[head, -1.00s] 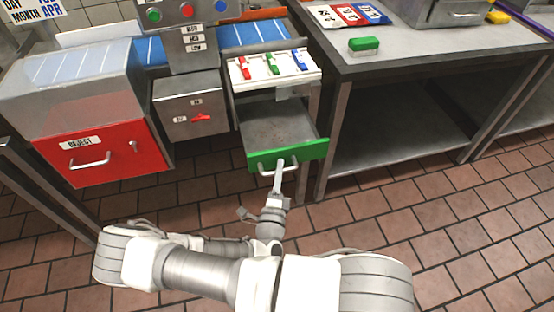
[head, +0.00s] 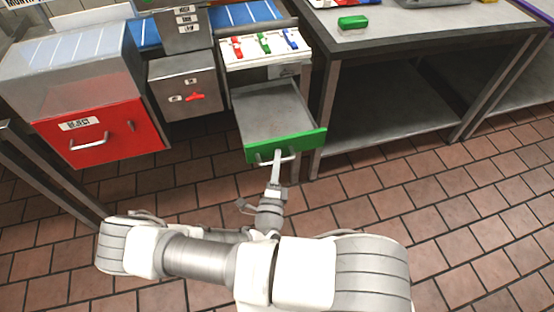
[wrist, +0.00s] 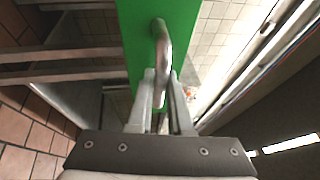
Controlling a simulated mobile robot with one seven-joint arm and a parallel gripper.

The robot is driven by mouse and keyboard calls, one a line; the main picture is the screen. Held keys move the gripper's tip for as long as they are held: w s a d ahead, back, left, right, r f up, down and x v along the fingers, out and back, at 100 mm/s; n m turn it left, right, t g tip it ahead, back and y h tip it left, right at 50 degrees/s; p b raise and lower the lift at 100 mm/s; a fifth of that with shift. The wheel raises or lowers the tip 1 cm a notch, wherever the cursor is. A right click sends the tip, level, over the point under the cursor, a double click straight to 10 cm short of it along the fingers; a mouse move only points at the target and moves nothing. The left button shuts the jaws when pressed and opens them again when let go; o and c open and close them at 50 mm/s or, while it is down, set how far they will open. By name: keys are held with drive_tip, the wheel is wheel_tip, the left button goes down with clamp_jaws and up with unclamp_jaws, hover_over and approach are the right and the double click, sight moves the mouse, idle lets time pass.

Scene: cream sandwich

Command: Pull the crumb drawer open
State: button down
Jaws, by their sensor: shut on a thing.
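The crumb drawer (head: 270,112) is a grey metal tray with a green front (head: 308,143). It stands out well from under the white panel, and its inside looks empty. The green front also shows in the wrist view (wrist: 140,45). A silver bar handle (head: 287,158) is fixed to the green front, and it shows in the wrist view (wrist: 164,45) between the fingers. My gripper (head: 277,160) is shut on this handle, reaching it from the front. In the wrist view, both fingers (wrist: 160,90) lie on either side of the bar.
A red reject bin front (head: 105,142) stands at the left. A grey box with a red latch (head: 195,97) is beside the drawer. The white panel (head: 262,55) with coloured clips sits above. A steel table (head: 400,35) holds a green block (head: 352,22). The tiled floor in front is clear.

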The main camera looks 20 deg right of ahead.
drive_tip(key=c, duration=0.8)
unclamp_jaws()
drive_tip(key=shift+c, duration=0.2)
drive_tip(key=shift+s, duration=0.1)
